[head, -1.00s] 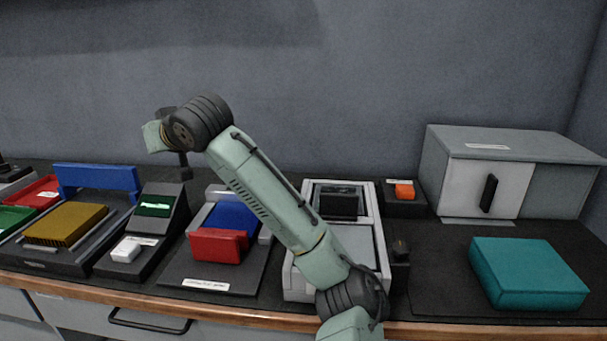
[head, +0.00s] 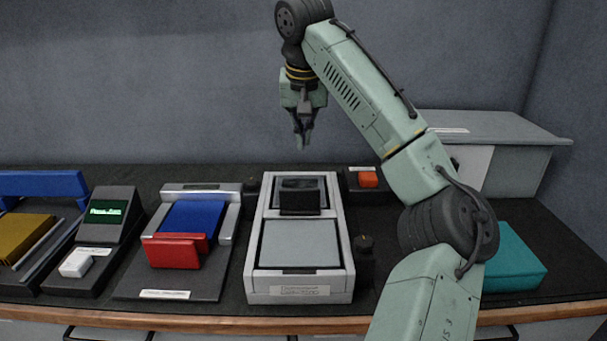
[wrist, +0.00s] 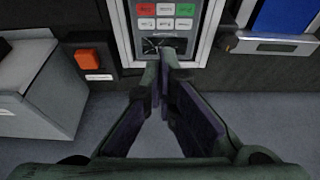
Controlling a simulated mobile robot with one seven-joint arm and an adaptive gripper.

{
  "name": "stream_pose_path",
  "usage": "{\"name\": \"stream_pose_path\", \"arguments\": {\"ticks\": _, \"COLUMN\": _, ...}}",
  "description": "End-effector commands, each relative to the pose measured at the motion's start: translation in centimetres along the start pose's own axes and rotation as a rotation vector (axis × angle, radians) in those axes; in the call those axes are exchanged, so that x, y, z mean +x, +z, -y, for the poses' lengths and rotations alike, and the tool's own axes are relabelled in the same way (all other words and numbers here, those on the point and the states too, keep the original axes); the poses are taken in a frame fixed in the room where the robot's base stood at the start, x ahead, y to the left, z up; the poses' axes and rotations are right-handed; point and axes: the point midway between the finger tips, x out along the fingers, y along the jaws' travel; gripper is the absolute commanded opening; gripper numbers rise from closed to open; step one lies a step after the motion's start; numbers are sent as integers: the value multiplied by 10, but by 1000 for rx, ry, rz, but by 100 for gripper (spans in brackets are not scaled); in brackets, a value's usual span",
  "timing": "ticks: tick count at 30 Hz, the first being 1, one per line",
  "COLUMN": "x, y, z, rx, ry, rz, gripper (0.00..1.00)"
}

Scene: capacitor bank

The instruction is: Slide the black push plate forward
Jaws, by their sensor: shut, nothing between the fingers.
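The black push plate (head: 300,203) stands as a dark upright block in the rear part of a pale-framed unit (head: 341,240), behind a grey flat panel (head: 299,243). My gripper (head: 303,143) hangs fingers down above and behind the plate, apart from it, with its fingers shut and empty. In the wrist view my gripper (wrist: 166,58) points at the unit's end, which shows red, white and green buttons (wrist: 165,15). I cannot clearly make out the push plate in that view.
An orange button (head: 368,180) sits right of the unit and a black knob (head: 363,245) stands beside it. A red plate (head: 172,252) with a blue slab (head: 194,219) is on the left. A teal box (head: 514,262) and grey cabinet (head: 520,155) are on the right.

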Motion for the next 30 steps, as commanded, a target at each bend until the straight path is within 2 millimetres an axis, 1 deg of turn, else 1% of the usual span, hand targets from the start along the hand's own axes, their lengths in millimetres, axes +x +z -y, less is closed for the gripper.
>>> {"name": "stream_pose_path", "arguments": {"ticks": 5, "x": 5, "y": 0, "z": 0, "rx": -1, "ry": 0, "rz": 0, "gripper": 0}}
{"name": "stream_pose_path", "arguments": {"ticks": 8, "x": 17, "y": 0, "z": 0, "rx": -1, "ry": 0, "rz": 0, "gripper": 0}}
{"name": "stream_pose_path", "arguments": {"ticks": 11, "x": 35, "y": 0, "z": 0, "rx": -2, "ry": 0, "rz": 2, "gripper": 0}}
{"name": "stream_pose_path", "arguments": {"ticks": 20, "x": 99, "y": 0, "z": 0, "rx": -2, "ry": 0, "rz": 1, "gripper": 0}}
{"name": "stream_pose_path", "arguments": {"ticks": 24, "x": 92, "y": 18, "z": 0, "rx": -4, "ry": 1, "rz": -4, "gripper": 0}}
{"name": "stream_pose_path", "arguments": {"ticks": 30, "x": 88, "y": 34, "z": 0, "rx": -2, "ry": 0, "rz": -3, "gripper": 0}}
